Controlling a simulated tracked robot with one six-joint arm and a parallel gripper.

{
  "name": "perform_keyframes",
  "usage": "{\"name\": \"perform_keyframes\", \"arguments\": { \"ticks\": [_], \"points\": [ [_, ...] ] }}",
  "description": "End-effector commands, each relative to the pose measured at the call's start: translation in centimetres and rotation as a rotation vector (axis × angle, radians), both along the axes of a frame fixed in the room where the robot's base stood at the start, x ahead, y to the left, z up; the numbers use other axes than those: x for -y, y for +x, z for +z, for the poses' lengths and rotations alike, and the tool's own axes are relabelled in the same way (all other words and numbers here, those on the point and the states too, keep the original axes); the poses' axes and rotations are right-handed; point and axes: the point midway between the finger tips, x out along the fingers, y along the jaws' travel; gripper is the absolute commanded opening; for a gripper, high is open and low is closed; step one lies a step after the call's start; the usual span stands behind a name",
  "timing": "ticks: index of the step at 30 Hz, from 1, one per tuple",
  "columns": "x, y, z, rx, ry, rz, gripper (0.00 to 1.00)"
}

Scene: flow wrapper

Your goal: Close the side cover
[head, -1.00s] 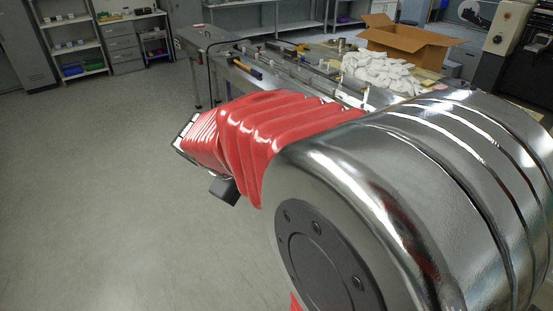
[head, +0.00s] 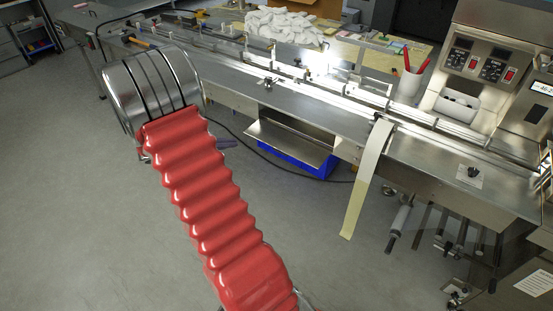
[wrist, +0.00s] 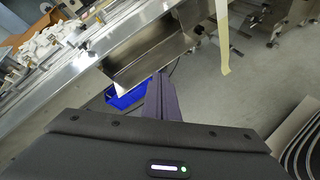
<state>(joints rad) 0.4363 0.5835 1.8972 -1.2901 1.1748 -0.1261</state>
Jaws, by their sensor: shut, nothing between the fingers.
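The side cover (head: 288,143) is a bare metal flap on the near side of the flow wrapper. It stands open, sticking out below the bench edge in front of a dark opening. In the wrist view the cover (wrist: 150,55) shows above my gripper (wrist: 160,84), whose purple-grey fingers are shut and empty and point toward its lower edge. I cannot tell whether the fingertips touch the cover.
A blue bin (head: 297,163) lies on the floor under the cover, with a dark cable beside it. A pale film strip (head: 362,190) hangs from the bench to the right. White items (head: 285,25) lie heaped behind the bench. The floor at left is clear.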

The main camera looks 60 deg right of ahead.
Motion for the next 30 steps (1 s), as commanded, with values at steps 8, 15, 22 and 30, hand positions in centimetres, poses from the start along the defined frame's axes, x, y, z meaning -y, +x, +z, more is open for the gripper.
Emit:
{"name": "perform_keyframes", "arguments": {
  "ticks": [8,15,22,30],
  "points": [
    [5.4,0.1,-5.6,-0.181,-0.062,0.072,0.0],
    [9.4,-0.3,-10.9,-0.327,-0.104,0.147,0.0],
    [12.4,-1.1,-16.7,-0.458,-0.134,0.228,0.0],
    [14.8,-2.7,-24.3,-0.595,-0.156,0.334,0.0]
  ]
}}
